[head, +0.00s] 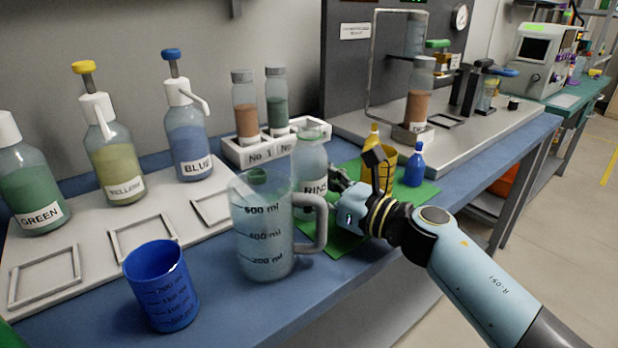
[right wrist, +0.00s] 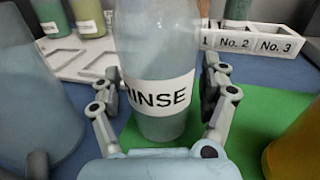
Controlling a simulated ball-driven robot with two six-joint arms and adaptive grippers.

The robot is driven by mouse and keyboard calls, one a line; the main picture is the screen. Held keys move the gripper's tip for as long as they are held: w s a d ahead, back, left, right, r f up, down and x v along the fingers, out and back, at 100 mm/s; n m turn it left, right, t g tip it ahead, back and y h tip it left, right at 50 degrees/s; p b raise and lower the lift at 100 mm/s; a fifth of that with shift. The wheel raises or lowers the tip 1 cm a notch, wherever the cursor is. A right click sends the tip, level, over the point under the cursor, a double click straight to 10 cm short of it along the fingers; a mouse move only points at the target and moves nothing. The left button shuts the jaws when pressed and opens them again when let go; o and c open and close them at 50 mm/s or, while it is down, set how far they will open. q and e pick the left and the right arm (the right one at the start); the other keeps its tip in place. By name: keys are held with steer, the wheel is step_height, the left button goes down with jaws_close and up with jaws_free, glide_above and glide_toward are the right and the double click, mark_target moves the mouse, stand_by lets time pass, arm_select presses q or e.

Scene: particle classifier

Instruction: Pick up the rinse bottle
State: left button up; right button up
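The rinse bottle (head: 311,165) is a clear upright bottle with a white label, standing behind the large measuring jug (head: 262,228) in the head view, which hides part of it. In the right wrist view the rinse bottle (right wrist: 160,60) is centred, its base on the green mat (right wrist: 262,115). My right gripper (head: 338,188) is at the bottle's right side in the head view. In the right wrist view the fingers of my right gripper (right wrist: 162,88) are spread on either side of the bottle at label height, with a narrow gap at the right finger. My left gripper is out of view.
The jug's handle (head: 312,222) is close to the bottle and my right gripper. A yellow cup (head: 381,175) and a small blue bottle (head: 414,167) stand to the right. A white rack (head: 240,155) is behind. A blue beaker (head: 162,286) stands at the front left.

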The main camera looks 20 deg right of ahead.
mark_target(307, 131)
steer(key=c, duration=1.4)
steer(key=shift+o, duration=0.2)
steer(key=shift+r, duration=0.25)
steer(key=shift+r+p, duration=1.5)
steer(key=shift+r, duration=2.15)
jaws_close()
steer(key=shift+r+p, duration=0.5)
steer(key=shift+r, duration=0.6)
